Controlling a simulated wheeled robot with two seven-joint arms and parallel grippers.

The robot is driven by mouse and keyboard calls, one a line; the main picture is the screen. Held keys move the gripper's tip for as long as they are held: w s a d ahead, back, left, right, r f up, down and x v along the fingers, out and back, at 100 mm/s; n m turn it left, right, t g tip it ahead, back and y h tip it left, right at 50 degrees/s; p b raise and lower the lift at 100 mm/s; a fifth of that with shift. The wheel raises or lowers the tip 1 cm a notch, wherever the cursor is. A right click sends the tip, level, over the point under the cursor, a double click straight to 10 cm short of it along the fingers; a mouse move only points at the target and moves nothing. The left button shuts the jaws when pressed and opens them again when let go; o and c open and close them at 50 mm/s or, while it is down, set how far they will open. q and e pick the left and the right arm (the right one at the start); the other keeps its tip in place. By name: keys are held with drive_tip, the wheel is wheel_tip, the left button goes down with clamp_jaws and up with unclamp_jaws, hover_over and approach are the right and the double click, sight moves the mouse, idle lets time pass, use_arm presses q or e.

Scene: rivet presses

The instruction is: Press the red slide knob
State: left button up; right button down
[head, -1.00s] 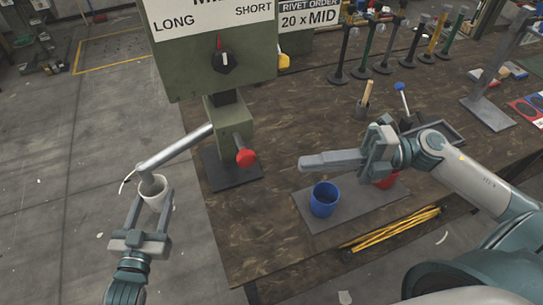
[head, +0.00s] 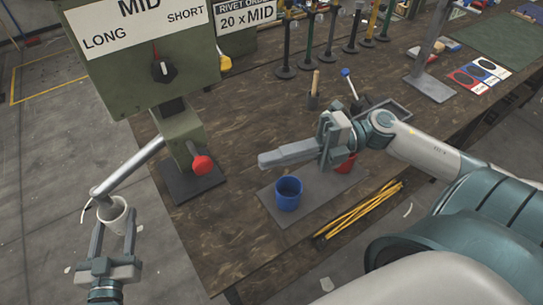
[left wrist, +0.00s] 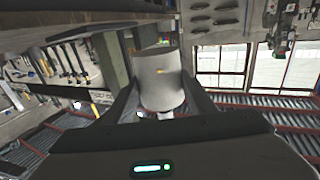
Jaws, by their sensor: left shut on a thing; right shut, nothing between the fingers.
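The red slide knob (head: 202,165) sticks out from the front of the green press (head: 140,60), low on its column. My left gripper (head: 114,222) is shut on a white cup (head: 112,213), left of the knob, under the end of the press's grey chute (head: 130,168). The cup also shows between the fingers in the left wrist view (left wrist: 158,82). My right gripper (head: 262,162) is shut and empty, its fingers pointing left, to the right of the knob and apart from it, above the grey mat.
A blue cup (head: 289,194) stands on the grey mat (head: 325,198), below my right fingers. A red cup (head: 345,163) is partly hidden behind my right gripper. Yellow rods (head: 362,210) lie near the table's front edge. Several dark posts stand at the back.

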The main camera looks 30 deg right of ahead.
sight(202, 165)
drive_tip(key=shift+s, duration=0.15)
drive_tip(key=s, duration=0.3)
drive_tip(key=shift+s+d, duration=0.2)
drive_tip(key=shift+s, duration=0.05)
drive_tip(key=shift+a, duration=0.15)
drive_tip(key=w+a, duration=0.6)
drive_tip(key=a, duration=0.3)
drive_tip(key=shift+w+a, duration=0.25)
idle(0.3)
drive_tip(key=shift+w, duration=0.1)
